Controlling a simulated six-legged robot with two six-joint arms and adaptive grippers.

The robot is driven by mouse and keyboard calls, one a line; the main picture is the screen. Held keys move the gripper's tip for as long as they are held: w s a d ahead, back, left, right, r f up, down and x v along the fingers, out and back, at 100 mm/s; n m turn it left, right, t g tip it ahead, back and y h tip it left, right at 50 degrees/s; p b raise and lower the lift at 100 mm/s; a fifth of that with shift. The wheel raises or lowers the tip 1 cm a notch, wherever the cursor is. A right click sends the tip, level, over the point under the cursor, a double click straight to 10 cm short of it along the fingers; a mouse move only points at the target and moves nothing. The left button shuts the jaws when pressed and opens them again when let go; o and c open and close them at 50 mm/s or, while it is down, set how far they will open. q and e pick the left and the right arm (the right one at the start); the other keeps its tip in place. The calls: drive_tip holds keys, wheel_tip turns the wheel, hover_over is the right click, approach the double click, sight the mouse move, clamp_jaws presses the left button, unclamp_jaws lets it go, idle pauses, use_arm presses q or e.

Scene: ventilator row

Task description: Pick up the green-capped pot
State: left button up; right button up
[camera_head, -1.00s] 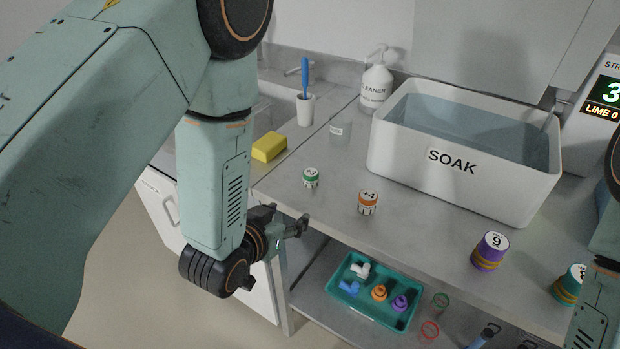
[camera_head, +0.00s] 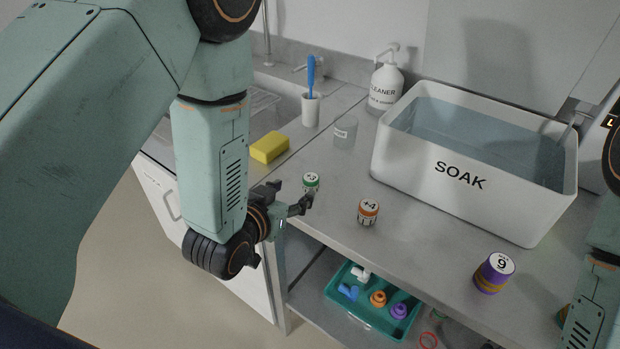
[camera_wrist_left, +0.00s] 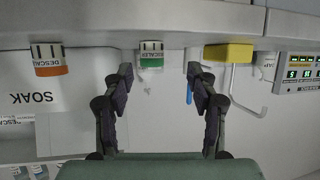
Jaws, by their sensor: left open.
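The green-capped pot (camera_head: 311,183) is a small white pot with a green band at its lid, upright near the counter's front left edge. It also shows upside down in the left wrist view (camera_wrist_left: 152,57), between the fingertips in the picture but beyond them. My left gripper (camera_head: 293,195) is open and empty at the counter's front edge, just left of and in front of the pot. Its two fingers stand wide apart in the left wrist view (camera_wrist_left: 160,76). My right gripper is out of view; only part of that arm shows at the right edge.
An orange-capped pot (camera_head: 368,212) stands to the right, a yellow sponge (camera_head: 269,148) to the left, and a clear beaker (camera_head: 345,133) behind. The SOAK tub (camera_head: 459,176) fills the back right. A teal tray (camera_head: 344,305) is on the shelf below. A purple pot (camera_head: 494,272) stands farther right.

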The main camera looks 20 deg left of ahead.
sight(307, 183)
use_arm(q)
drive_tip(key=shift+w+d, duration=0.15)
drive_tip(key=shift+w, duration=0.05)
drive_tip(key=shift+w+d, duration=0.6)
drive_tip(key=shift+d, duration=0.35)
drive_tip(key=shift+w+a+f, duration=0.15)
drive_tip(key=shift+w+f, duration=0.05)
drive_tip(key=shift+w, duration=0.1)
drive_tip(key=x, duration=0.5)
drive_tip(key=shift+a+r, duration=0.1)
drive_tip(key=shift+a, duration=0.15)
drive_tip(key=shift+w+d+r, duration=0.1)
drive_tip(key=shift+d, duration=0.25)
drive_tip(key=shift+a, duration=0.35)
drive_tip(key=shift+w+a, duration=0.1)
drive_tip(key=shift+c, duration=0.6)
drive_tip(key=shift+d, duration=0.2)
drive_tip(key=c, duration=0.3)
drive_tip(key=shift+d, duration=0.2)
drive_tip(key=c, duration=0.3)
drive_tip(key=shift+a, duration=0.35)
drive_tip(key=c, duration=0.5)
drive_tip(key=shift+d, duration=0.15)
